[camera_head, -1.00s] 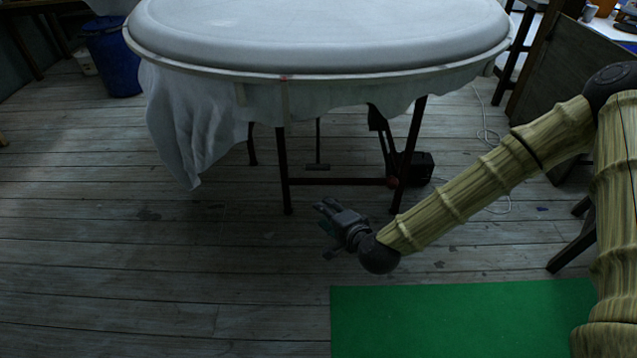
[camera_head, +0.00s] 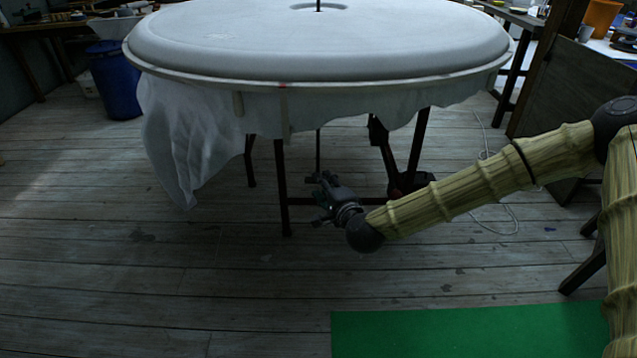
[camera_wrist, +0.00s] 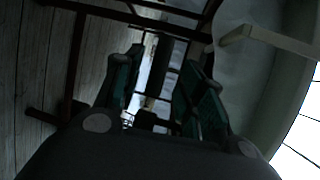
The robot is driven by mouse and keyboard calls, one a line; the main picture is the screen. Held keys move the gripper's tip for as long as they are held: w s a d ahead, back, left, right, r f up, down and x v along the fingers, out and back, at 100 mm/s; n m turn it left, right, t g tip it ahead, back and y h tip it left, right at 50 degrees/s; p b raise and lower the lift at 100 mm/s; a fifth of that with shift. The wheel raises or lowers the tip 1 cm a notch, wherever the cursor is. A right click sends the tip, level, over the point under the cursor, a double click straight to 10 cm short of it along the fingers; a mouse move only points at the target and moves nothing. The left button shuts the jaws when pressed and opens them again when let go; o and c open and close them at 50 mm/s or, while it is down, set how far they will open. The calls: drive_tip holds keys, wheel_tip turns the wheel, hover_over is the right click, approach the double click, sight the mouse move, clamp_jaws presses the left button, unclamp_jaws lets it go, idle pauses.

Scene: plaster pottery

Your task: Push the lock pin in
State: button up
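I cannot make out the lock pin in either view. The large round white plaster table (camera_head: 320,50) stands ahead on dark legs (camera_head: 282,185), with a small red mark on its front rim. My gripper (camera_head: 318,198) is below the rim, in front of the legs and lower crossbar, pointing left and away. In the wrist view my gripper (camera_wrist: 160,78) has its two green-padded fingers apart, with nothing seen held between them. Dark frame bars (camera_wrist: 130,14) show beyond the fingertips, and the table's pale underside is at right.
White cloth (camera_head: 180,140) hangs from the table's left side. A blue barrel (camera_head: 116,82) stands at the far left. A green mat (camera_head: 450,335) lies on the floor in front. A cable (camera_head: 507,210) lies at right. The wooden floor at left is clear.

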drive_tip(key=shift+b+x, duration=0.3)
drive_tip(key=shift+x, duration=1.8)
drive_tip(key=shift+f, duration=0.1)
clamp_jaws()
